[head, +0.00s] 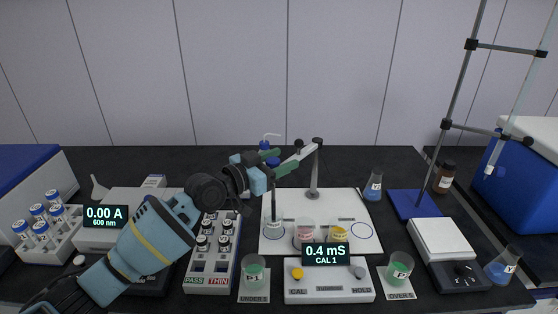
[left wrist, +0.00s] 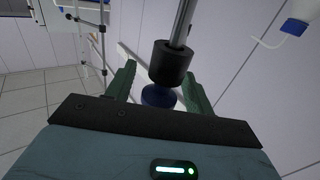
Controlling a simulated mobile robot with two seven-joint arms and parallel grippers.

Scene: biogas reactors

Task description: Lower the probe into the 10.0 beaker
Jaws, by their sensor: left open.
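The probe (head: 273,200) hangs upright from a pale holder arm, with its lower end at the leftmost beaker (head: 275,229) on the white board; I cannot tell if its tip is inside. The beaker labels are too small to read, so I cannot tell which is 10.0. My left gripper (head: 281,161) is open at the probe's top. In the left wrist view its green fingers stand either side of a dark blue cap (left wrist: 158,96). My right gripper is out of view.
The conductivity meter (head: 329,288) reads 0.4 mS, CAL 1. Vial racks, green-filled beakers and a balance crowd the bench. A wash bottle (left wrist: 297,24) is close by.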

